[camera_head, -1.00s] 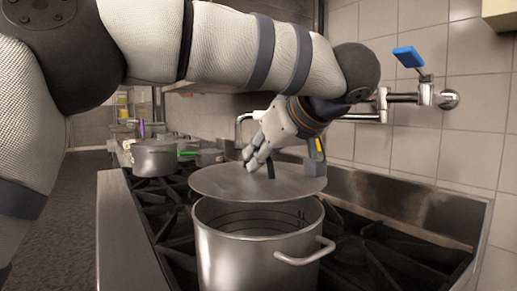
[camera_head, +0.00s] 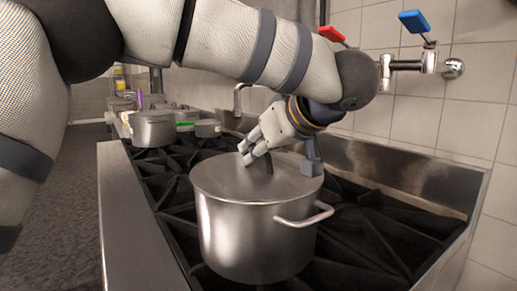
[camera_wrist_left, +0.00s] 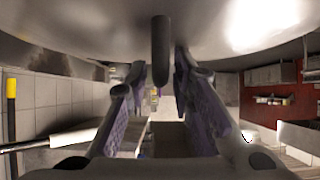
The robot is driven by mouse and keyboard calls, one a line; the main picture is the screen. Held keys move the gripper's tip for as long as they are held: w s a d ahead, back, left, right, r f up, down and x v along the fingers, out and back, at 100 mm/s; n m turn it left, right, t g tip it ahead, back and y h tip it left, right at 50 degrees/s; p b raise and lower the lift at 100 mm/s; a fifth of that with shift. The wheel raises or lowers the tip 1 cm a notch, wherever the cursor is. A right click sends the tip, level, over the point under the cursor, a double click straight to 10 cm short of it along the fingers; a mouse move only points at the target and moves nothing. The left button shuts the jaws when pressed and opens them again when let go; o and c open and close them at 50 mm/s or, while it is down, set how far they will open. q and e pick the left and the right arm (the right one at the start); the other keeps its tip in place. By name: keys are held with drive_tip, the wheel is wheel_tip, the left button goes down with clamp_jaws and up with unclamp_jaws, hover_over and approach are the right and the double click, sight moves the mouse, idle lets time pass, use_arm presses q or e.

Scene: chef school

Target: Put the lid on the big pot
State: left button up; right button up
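The big pot (camera_head: 255,240) is a steel pot with side handles, standing on the stove in the head view. The flat grey lid (camera_head: 225,178) lies level on its rim and covers the opening. The lid's dark upright handle (camera_head: 269,164) stands near its middle. My left gripper (camera_head: 254,154) is just above the lid, at the handle. In the left wrist view, its two fingers (camera_wrist_left: 160,82) are spread either side of the handle (camera_wrist_left: 161,55), with gaps showing on both sides. The lid's surface (camera_wrist_left: 90,25) fills the top of that view. My right gripper is not in view.
Black burner grates (camera_head: 375,235) surround the pot. A smaller lidded pot (camera_head: 152,129) and a small pan (camera_head: 208,128) stand farther back on the left. A wall tap with a blue lever (camera_head: 414,21) is at upper right. A steel counter edge (camera_head: 130,220) runs along the left.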

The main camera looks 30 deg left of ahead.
use_arm(q)
drive_tip(key=v, duration=1.2)
